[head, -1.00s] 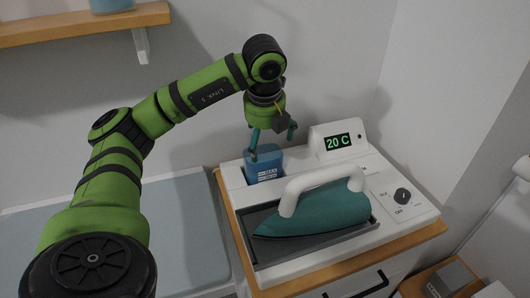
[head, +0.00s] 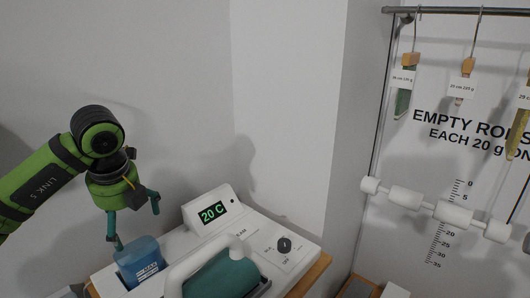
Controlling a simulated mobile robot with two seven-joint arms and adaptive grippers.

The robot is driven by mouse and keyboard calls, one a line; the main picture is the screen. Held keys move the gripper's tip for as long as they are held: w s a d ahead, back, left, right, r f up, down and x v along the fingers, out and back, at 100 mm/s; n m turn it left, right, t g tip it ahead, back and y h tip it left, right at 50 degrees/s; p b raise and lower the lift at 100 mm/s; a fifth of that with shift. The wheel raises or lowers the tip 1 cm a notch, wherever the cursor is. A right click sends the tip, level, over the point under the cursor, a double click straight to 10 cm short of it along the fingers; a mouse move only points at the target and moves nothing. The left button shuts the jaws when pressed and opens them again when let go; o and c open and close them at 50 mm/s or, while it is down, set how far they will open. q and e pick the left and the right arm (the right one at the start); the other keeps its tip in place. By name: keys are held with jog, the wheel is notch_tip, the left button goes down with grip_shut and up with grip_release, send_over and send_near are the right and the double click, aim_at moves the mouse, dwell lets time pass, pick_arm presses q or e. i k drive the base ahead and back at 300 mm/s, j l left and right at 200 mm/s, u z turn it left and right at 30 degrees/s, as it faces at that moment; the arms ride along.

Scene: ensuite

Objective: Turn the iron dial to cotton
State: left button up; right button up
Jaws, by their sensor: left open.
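The iron (head: 228,277), teal with a white handle, rests on the white ironing station (head: 258,226) at the bottom of the head view, its lower part cut off by the frame edge. A black dial (head: 284,245) with small labels sits on the station's top, right of the iron; the label wording is too small to read surely. A display (head: 212,213) on the station reads 20 C. My left gripper (head: 134,226) is open, pointing down just above a blue container (head: 140,262) at the station's left. I cannot tell whether it touches the container. My right gripper is not in view.
On the right, several tagged items hang from a rail (head: 460,11) before a wall panel with lettering and a scale. White rollers (head: 405,197) on a bar stand out below them. Wood-edged furniture (head: 360,287) is at the bottom. Grey walls close off the back.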

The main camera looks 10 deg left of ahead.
aim_at(284, 244)
jog(key=k+l, duration=0.55)
jog(key=l, duration=0.15)
jog(key=k+l, duration=0.6)
jog(key=l, duration=0.15)
